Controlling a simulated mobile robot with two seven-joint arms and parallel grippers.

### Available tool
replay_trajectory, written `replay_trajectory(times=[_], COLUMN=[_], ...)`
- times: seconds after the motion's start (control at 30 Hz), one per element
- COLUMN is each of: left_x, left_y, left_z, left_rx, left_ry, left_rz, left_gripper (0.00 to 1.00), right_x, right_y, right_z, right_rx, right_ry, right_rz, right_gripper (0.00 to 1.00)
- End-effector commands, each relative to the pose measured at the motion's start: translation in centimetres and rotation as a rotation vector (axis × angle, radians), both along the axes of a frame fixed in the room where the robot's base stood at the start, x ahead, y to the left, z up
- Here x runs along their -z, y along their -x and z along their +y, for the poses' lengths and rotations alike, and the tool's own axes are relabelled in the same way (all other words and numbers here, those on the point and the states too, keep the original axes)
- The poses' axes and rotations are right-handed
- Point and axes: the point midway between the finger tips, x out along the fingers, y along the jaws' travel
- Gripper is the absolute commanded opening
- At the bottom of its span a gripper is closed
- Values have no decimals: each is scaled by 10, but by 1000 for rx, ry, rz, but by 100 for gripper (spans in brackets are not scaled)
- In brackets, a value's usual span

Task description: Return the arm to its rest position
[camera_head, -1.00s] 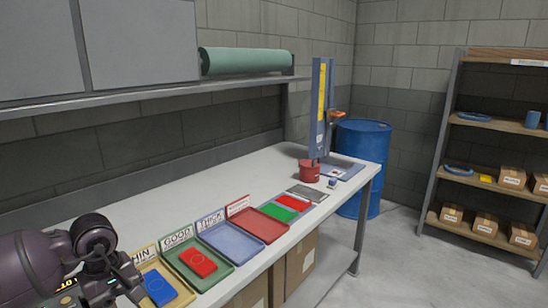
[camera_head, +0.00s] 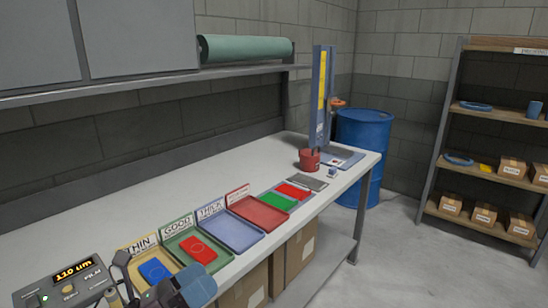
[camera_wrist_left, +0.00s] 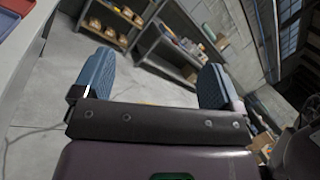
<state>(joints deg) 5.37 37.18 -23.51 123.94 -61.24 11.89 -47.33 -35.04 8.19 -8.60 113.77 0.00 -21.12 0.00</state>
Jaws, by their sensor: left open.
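My left gripper (camera_head: 165,289) is low at the bottom edge of the head view, in front of the near trays. In the left wrist view it (camera_wrist_left: 153,78) is open, with its two blue fingers wide apart and nothing between them. Much of the arm is outside the head view. My right gripper is not in view.
Labelled trays stand along the bench (camera_head: 110,208): a yellow tray (camera_head: 178,286) with a blue piece, a green tray (camera_head: 222,259) with a red piece, an empty blue tray (camera_head: 235,235) and an empty red tray (camera_head: 262,218). A gauge box (camera_head: 62,285) is near the gripper.

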Motion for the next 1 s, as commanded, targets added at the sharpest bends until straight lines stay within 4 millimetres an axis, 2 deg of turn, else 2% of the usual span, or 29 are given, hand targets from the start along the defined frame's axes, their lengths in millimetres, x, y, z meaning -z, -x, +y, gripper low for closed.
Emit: replay_trajectory(times=[0.13, 0.23, 0.37, 0.47, 0.57, 0.7, 0.8, 1.0], left_x=[0, 10, 35, 60, 89, 132, 158, 186], left_y=[-5, -5, 2, 15, 35, 75, 108, 158], left_z=[33, 59, 94, 118, 138, 157, 163, 162], left_rx=[-197, -328, -503, -642, -786, -1000, -1153, -1371], left_ry=[329, 544, 818, 1023, 1221, 1487, 1654, 1853], left_rz=[234, 394, 602, 759, 914, 1122, 1256, 1424], left_gripper=[91, 91, 91, 91, 91, 91, 91, 91], right_x=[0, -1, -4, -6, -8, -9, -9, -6], right_y=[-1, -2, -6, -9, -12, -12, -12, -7], right_z=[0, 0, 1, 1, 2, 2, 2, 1], right_rx=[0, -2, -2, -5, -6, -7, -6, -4], right_ry=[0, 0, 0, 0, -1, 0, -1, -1], right_rz=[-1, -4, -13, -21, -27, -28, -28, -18], right_gripper=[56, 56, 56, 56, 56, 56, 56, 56])
